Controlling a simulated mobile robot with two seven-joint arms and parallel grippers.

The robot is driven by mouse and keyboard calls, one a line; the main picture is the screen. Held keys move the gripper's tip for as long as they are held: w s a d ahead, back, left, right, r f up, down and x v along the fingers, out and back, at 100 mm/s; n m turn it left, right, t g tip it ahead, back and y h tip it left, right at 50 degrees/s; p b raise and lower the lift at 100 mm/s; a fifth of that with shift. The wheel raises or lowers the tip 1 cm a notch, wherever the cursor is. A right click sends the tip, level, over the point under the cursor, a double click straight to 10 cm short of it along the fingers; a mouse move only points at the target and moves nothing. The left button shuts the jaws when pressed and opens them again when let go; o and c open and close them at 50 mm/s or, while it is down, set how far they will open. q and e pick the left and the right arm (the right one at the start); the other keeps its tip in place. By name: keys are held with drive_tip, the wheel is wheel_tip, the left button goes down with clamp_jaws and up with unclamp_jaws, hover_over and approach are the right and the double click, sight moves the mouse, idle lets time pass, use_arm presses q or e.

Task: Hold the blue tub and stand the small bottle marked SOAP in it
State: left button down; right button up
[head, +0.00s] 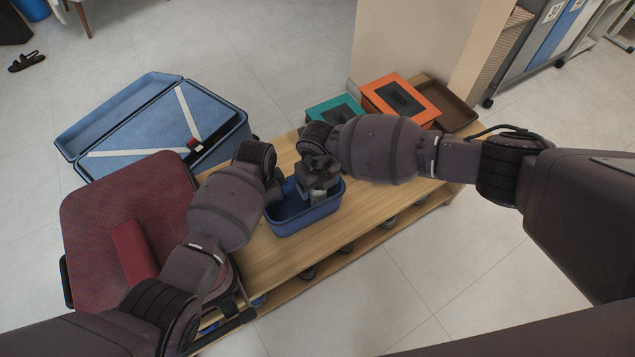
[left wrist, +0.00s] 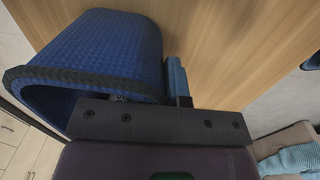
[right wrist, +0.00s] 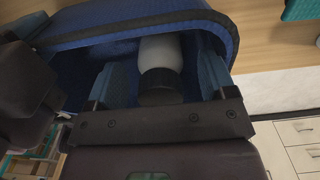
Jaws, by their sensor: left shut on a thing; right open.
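The blue tub (head: 302,222) stands on the wooden bench. My left gripper (head: 273,188) is shut on the tub's wall at its left end; the tub (left wrist: 105,45) fills the upper left of the left wrist view. A small white bottle with a dark cap (right wrist: 160,62) is inside the tub, cap towards my right gripper. My right gripper (right wrist: 158,85) is open, with its fingers on either side of the bottle and gaps beside the cap. In the head view my right gripper (head: 318,178) is over the tub and mostly hides the bottle. No label is readable.
Behind the tub on the bench (head: 265,255) are a teal box (head: 335,108), an orange box (head: 405,95) and a brown tray (head: 450,105). An open blue suitcase (head: 160,120) and a red suitcase (head: 125,205) are at the left. Shoes sit under the bench.

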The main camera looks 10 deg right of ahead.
drive_tip(key=shift+r, duration=4.3)
use_arm(q)
drive_tip(key=c, duration=1.2)
unclamp_jaws()
